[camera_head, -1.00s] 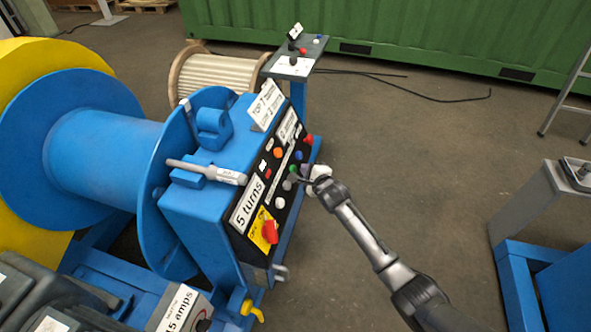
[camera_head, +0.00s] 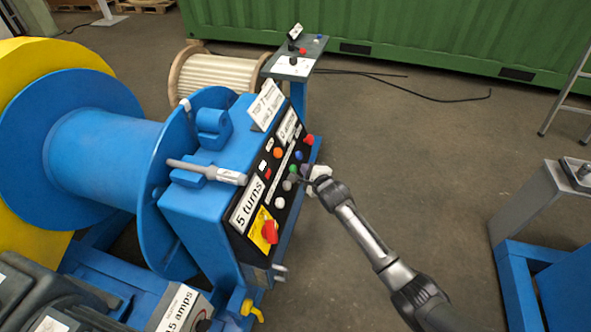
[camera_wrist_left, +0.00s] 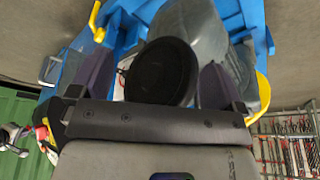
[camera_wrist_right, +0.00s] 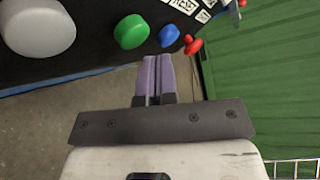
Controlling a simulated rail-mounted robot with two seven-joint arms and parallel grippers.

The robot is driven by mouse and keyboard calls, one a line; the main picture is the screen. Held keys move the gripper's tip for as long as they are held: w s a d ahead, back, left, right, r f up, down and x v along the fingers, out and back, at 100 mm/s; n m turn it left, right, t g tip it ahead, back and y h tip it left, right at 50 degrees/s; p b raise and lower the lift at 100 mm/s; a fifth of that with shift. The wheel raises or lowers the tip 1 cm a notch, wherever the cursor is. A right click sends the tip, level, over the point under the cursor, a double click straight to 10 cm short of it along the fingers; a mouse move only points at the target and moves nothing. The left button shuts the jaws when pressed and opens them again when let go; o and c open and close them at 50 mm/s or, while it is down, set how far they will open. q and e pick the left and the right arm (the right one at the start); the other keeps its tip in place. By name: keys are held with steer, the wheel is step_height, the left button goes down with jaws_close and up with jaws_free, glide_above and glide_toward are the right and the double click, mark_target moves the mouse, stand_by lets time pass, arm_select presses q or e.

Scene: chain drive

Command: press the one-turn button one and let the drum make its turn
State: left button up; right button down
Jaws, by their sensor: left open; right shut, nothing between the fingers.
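The blue drum (camera_head: 105,150) stands at left with its flange beside the blue control box (camera_head: 190,215). The box's black panel holds a white button (camera_head: 280,202), a green button (camera_head: 293,168), a blue button (camera_head: 298,155) and an orange button (camera_head: 278,152). Which is the one-turn button I cannot read. My right gripper (camera_head: 299,180) is shut and empty at the panel's right edge. In the right wrist view its fingertips (camera_wrist_right: 152,60) are just below the green button (camera_wrist_right: 131,31) and blue button (camera_wrist_right: 168,35); contact is unclear. My left gripper (camera_wrist_left: 158,80) is open before a black round end (camera_wrist_left: 160,71).
A grey stand (camera_head: 300,60) with a pale reel (camera_head: 222,77) is behind. Open floor (camera_head: 430,150) lies to the right.

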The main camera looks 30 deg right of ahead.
stand_by(0.4)
steer(key=shift+w+a+f, duration=0.2)
steer(key=shift+w+a, duration=0.05)
steer(key=shift+w, duration=0.05)
steer(key=shift+w, duration=0.1)
stand_by(0.5)
